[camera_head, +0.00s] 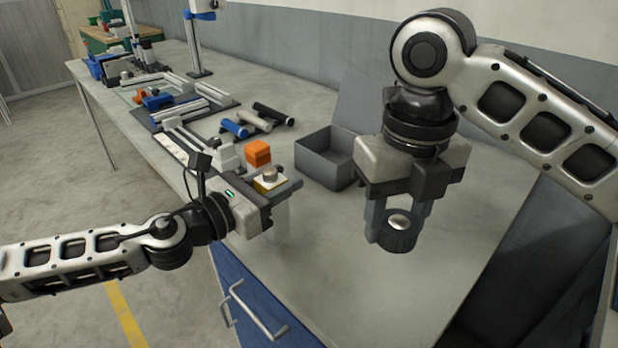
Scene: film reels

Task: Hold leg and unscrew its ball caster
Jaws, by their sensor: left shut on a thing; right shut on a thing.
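My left gripper (270,183) is at the front edge of the bench, shut on a leg (266,186). Only the leg's yellowish collar and round metal top show between the fingers; the rest is hidden. My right gripper (398,222) points down over the bench to the right, shut on a ball caster (398,240). The caster is a dark ribbed cylinder with a shiny silver ball facing up. It is well apart from the leg in this view.
An orange block (257,152) shows just behind my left gripper. An open grey box (325,160) stands between the arms. Blue, white and black cylinders (251,119) lie behind, with frames and tools further left. The bench's right front is clear.

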